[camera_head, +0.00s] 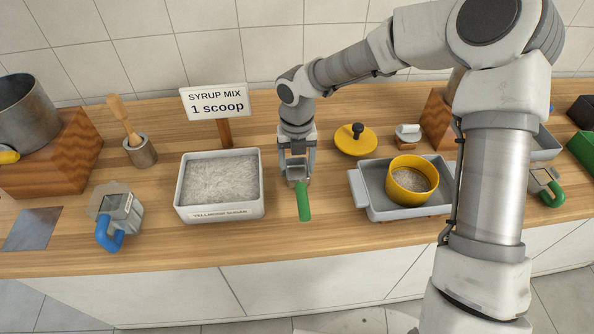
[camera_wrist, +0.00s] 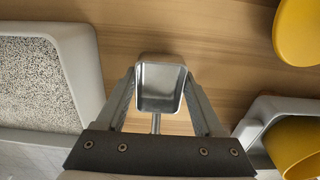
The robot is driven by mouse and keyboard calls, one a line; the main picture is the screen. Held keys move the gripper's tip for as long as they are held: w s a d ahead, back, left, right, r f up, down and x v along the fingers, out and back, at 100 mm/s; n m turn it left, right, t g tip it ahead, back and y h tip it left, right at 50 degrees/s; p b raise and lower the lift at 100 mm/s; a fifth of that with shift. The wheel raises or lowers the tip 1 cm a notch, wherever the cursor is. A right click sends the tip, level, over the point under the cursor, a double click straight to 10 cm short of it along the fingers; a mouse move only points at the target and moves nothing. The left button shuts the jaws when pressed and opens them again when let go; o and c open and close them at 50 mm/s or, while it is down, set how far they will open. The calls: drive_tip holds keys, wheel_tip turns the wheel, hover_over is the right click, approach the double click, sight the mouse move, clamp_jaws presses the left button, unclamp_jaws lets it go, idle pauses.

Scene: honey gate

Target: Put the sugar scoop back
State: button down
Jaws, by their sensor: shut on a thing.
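My gripper (camera_head: 297,160) is shut on a metal scoop with a green handle (camera_head: 304,201), between the sugar bin and the grey tray. In the wrist view the scoop's square bowl (camera_wrist: 160,87) sits between my fingers (camera_wrist: 160,100) and looks empty. I cannot tell whether it touches the counter. The white bin (camera_head: 222,214), its label ending in "SUGAR", holds pale grains to the left of my gripper. Its rim also shows in the wrist view (camera_wrist: 80,65). A sign (camera_head: 215,102) behind it reads "SYRUP MIX 1 scoop".
A yellow pot (camera_head: 409,197) with grains stands in the grey tray (camera_head: 376,207). A yellow lid (camera_head: 355,141) lies behind. A blue-handled scoop (camera_head: 108,235) is at left, another green-handled one (camera_head: 551,196) at right. My arm hides part of the right side.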

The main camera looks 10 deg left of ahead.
drive_tip(key=shift+f, duration=0.75)
drive_tip(key=shift+f, duration=0.1)
unclamp_jaws()
wheel_tip(320, 180, up, 12)
drive_tip(key=p, duration=0.2)
drive_tip(key=shift+p, duration=0.35)
